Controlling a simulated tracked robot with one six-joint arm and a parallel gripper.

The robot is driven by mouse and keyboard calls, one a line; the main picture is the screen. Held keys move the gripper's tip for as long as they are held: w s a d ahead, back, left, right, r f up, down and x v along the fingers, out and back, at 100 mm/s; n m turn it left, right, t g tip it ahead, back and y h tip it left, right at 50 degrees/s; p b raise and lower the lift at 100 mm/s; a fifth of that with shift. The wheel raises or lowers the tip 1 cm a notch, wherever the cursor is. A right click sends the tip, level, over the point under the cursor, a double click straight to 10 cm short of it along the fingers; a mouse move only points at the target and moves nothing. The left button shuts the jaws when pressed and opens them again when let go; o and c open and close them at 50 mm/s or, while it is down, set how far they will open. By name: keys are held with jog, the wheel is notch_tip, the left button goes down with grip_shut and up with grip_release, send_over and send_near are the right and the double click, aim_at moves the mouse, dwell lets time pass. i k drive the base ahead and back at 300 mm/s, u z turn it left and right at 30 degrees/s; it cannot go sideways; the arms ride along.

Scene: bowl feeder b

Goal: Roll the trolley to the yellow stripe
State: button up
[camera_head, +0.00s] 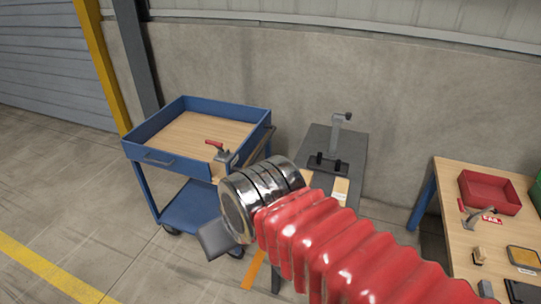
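The trolley (165,174) is blue, with a wooden top inside a raised blue rim, a lower blue shelf and dark wheels. It stands left of centre near the back wall. A grey fitting with a red lever (217,150) sits at its right front corner. A dark push bar runs along its right side. The yellow stripe (45,270) lies on the floor at the lower left, apart from the trolley. My gripper (215,240) shows only as a dark grey part beyond my arm's shiny metal wrist, in front of the trolley's right side. Its fingertips cannot be made out, and contact is unclear.
A grey stand (318,140) with a clamp-like post is right of the trolley. A wooden workbench (455,180) with a red tray (489,192) and small parts is at the right. A yellow post (98,60) stands behind left. Floor between trolley and stripe looks clear.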

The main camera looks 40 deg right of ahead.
aim_at(181, 127)
jog(key=k, duration=0.35)
jog(key=u, duration=0.4)
jog(key=i, duration=1.3)
jog(key=z, duration=0.4)
jog(key=i, duration=0.8)
jog(key=z, duration=0.5)
